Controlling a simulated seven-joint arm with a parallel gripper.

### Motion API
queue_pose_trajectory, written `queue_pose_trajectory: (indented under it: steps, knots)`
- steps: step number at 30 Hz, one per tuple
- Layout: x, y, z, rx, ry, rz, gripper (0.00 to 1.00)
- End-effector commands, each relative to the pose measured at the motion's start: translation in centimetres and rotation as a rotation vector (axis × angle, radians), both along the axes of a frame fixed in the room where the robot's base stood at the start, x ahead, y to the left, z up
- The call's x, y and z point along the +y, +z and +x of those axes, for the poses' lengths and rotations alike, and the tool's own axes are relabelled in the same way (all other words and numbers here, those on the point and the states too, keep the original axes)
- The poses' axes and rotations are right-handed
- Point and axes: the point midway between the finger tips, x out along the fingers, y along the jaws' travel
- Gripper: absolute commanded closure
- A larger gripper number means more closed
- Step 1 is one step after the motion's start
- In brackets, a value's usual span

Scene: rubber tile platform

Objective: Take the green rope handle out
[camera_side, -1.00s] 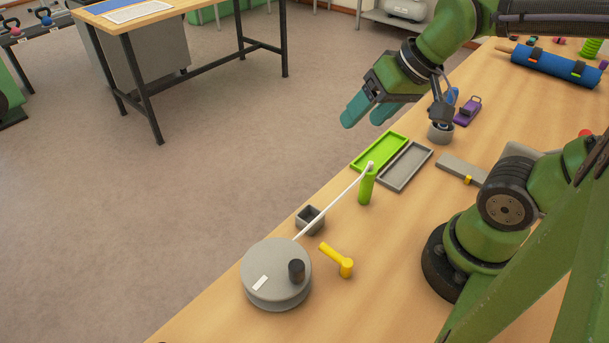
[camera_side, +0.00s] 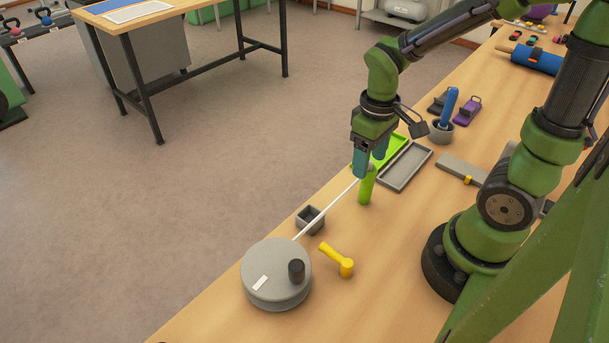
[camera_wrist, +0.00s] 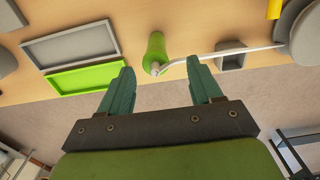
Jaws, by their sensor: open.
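In the wrist view the handle (camera_wrist: 155,50) and the rope end lie ahead of and between the two teal fingers (camera_wrist: 160,76). The fingers are apart and hold nothing.
A green tray (camera_side: 393,153) and a grey tray (camera_side: 405,167) lie behind the handle. A small square grey cup (camera_side: 310,219) stands by the rope. A yellow lever (camera_side: 338,260) is near the reel. The table's left edge is close.

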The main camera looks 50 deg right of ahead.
Motion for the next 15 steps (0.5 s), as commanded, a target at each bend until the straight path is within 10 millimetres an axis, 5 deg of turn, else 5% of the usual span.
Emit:
queue_pose_trajectory:
  steps: [15]
  knots:
    - [-0.6,-5.8,-0.2,0.004,-0.002,0.001,0.36]
